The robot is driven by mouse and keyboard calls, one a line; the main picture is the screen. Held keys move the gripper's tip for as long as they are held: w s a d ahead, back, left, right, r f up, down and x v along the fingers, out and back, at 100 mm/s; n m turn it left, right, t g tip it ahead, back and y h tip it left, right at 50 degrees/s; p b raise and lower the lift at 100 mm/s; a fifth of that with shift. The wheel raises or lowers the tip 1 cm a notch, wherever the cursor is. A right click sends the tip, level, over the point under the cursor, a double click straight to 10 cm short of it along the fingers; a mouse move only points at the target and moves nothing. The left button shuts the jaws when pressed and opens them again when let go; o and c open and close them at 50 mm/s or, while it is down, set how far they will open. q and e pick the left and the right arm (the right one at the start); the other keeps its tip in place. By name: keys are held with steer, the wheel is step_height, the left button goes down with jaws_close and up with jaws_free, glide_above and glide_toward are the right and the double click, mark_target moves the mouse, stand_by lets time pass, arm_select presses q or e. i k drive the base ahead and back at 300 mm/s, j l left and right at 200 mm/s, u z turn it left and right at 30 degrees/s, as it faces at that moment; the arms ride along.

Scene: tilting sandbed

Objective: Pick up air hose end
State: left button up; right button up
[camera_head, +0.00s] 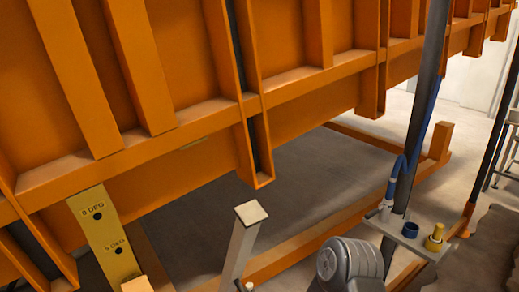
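A thin blue air hose (397,168) comes down along a dark upright post at the right. Its lower end (390,190) is at a pale metal fitting (385,209) at the left of a small grey plate (404,236). I cannot tell whether the hose end is plugged into the fitting or only rests there. Neither of my grippers is in view.
The large orange sandbed frame (225,120) fills the upper left. A yellow plate with degree marks (108,235) and a pale square post (242,240) stand in front. A grey rounded motor-like body (348,262) is below the fittings. Grey floor (310,180) lies under the frame.

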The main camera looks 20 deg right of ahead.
mark_target(388, 199)
steer(key=z, duration=1.55)
